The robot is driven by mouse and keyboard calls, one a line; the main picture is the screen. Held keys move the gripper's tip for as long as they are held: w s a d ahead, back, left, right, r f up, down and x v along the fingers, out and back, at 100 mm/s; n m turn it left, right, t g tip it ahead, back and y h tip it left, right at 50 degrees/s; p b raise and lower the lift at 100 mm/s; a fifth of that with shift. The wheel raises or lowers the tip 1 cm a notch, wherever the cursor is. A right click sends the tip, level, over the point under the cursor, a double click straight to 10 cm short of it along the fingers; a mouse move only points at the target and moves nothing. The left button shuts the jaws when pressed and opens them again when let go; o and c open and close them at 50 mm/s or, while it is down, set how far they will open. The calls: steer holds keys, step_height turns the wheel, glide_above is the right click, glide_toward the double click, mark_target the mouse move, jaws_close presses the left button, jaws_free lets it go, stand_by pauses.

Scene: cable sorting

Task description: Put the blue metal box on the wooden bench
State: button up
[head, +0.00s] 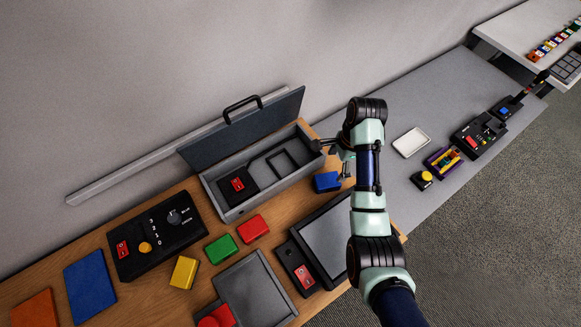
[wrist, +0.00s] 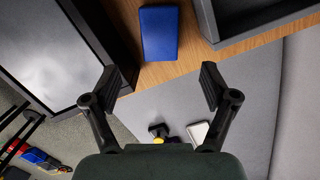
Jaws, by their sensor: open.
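The small blue metal box (head: 326,181) lies on the wooden bench (head: 184,203), near its right end, just outside the front right corner of the open grey toolbox. In the wrist view the blue box (wrist: 159,33) lies flat on the wood at top centre, beyond my fingertips. My gripper (head: 332,162) is just above and beside the box in the head view. In the wrist view my gripper (wrist: 164,78) has its two fingers spread wide, with nothing between them. Whether a finger touches the box in the head view I cannot tell.
The open grey toolbox (head: 224,196) stands behind the box, lid up. A dark-framed panel (head: 328,238) lies in front. Red (head: 253,228), green (head: 221,248) and yellow (head: 184,272) blocks lie left. The grey table (head: 398,185) to the right holds a white tray (head: 411,142).

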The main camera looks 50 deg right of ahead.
steer(key=w+a+r+n+t+h, duration=0.1)
steer(key=w+a+r+n+t, duration=0.15)
steer(key=w+a+n, duration=0.4)
steer(key=w+a+r+n+t+h, duration=0.1)
steer(key=w+a+r+n+t, duration=0.2)
steer(key=a, duration=0.6)
steer(key=w+a+r+n+t+h, duration=0.1)
steer(key=w+a+r+n, duration=0.1)
steer(key=w+a+n, duration=0.4)
steer(key=s+a+r+n+t+y, duration=0.1)
steer(key=s+a+r+n+t, duration=0.1)
steer(key=a+r+n, duration=0.3)
steer(key=s+a+r+n+t+y, duration=0.1)
steer(key=s+a+r+n+t, duration=0.2)
steer(key=a, duration=1.1)
step_height(320, 180, up, 4)
steer(key=n, duration=0.2)
steer(key=shift+n, duration=0.35)
steer(key=shift+s, duration=0.1)
steer(key=shift+c, duration=0.2)
